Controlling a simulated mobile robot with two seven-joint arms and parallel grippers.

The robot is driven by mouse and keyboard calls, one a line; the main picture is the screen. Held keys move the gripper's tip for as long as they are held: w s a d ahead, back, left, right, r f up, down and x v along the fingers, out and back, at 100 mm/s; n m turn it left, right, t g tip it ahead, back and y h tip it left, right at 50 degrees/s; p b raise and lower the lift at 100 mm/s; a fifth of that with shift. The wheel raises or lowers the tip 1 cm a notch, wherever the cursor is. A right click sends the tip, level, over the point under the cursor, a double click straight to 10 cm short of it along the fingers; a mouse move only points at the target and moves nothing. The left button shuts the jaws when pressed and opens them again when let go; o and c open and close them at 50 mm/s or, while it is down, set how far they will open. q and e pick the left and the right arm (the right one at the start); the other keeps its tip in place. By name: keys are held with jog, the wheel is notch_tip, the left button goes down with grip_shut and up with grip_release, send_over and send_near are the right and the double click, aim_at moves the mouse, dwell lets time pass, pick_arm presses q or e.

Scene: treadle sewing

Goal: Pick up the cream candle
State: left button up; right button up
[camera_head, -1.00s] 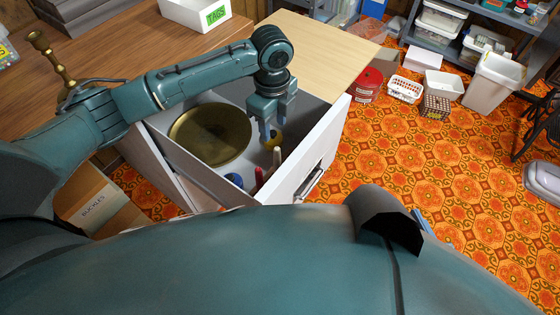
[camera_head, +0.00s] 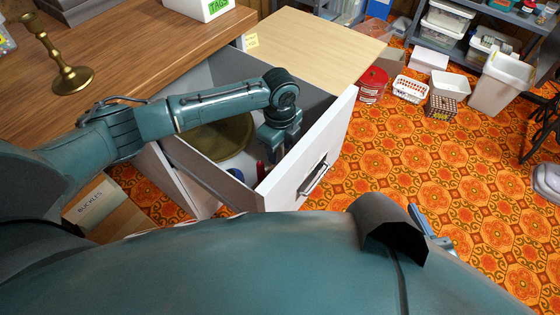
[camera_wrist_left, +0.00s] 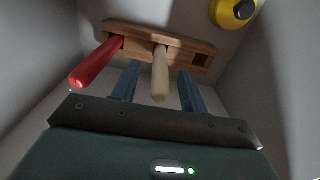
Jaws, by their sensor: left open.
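The cream candle (camera_wrist_left: 160,75) stands in a wooden holder (camera_wrist_left: 185,43) with several holes, inside the open drawer. A red candle (camera_wrist_left: 97,63) leans out of the holder to its left and also shows in the head view (camera_head: 260,170). My left gripper (camera_head: 274,155) reaches down into the drawer. It is open, and in the left wrist view its fingers (camera_wrist_left: 158,85) lie on either side of the cream candle, with no grip on it visible. In the head view the gripper hides the cream candle. A small part of what looks like my right gripper (camera_head: 432,228) shows beside my body.
The drawer's white front (camera_head: 310,160) stands close to my left gripper. A large brass dish (camera_head: 222,140) lies in the drawer. A yellow round thing (camera_wrist_left: 228,12) is near the holder. A brass candlestick (camera_head: 70,78) stands on the wooden table.

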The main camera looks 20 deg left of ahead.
pick_arm(q)
jog(key=shift+c, duration=0.2)
grip_shut()
jog(key=shift+r, duration=0.15)
dwell(0.3)
